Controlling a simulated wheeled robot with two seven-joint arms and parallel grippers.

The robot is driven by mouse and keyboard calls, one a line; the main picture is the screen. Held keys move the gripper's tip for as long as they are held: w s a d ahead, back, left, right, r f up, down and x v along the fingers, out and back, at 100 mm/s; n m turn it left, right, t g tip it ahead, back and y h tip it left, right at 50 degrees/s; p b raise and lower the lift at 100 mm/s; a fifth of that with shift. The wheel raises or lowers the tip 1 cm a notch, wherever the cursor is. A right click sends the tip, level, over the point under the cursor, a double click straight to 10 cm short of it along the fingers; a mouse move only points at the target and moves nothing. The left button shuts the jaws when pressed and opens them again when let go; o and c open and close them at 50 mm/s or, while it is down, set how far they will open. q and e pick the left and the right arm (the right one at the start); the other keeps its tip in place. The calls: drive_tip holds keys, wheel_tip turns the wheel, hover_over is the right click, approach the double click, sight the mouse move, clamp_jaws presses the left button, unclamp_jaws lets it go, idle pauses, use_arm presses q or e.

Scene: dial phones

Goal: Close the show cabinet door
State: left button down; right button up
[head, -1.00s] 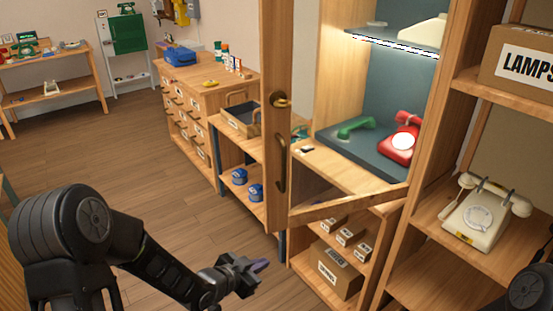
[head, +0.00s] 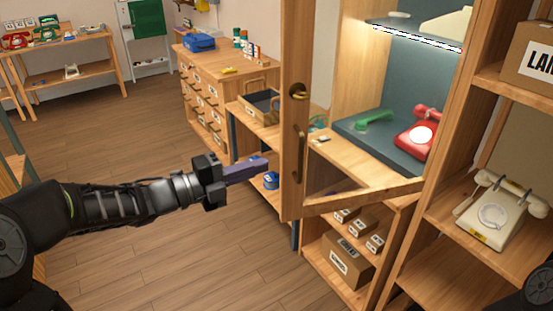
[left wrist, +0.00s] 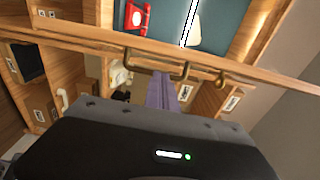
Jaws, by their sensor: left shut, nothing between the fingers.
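The show cabinet door (head: 291,205) stands open, a wooden frame swung out toward me. It carries a brass pull handle (head: 300,155) and a round brass lock (head: 298,91) above it. Inside the lit cabinet (head: 375,75) are a red dial phone (head: 417,139) and a green handset (head: 374,119). My left gripper (head: 266,163) is shut and empty, just left of the door's free edge near handle height. In the left wrist view its purple fingers (left wrist: 161,90) point at the door rail by the handle (left wrist: 150,62); contact cannot be told. My right gripper is out of view.
A cream phone (head: 497,210) sits on the open shelf at right. Boxes (head: 348,262) fill the shelf below the cabinet. A low shelf with a tray (head: 258,104) and a drawer chest (head: 205,100) stand behind the door. The floor (head: 150,240) at left is clear.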

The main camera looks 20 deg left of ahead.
sight(293, 154)
use_arm(q)
drive_tip(key=p+x, duration=0.1)
drive_tip(key=x, duration=0.7)
drive_tip(key=shift+w+d+p, duration=0.2)
drive_tip(key=shift+p, duration=0.2)
drive_tip(key=shift+w+d, duration=0.35)
drive_tip(key=shift+w, duration=0.05)
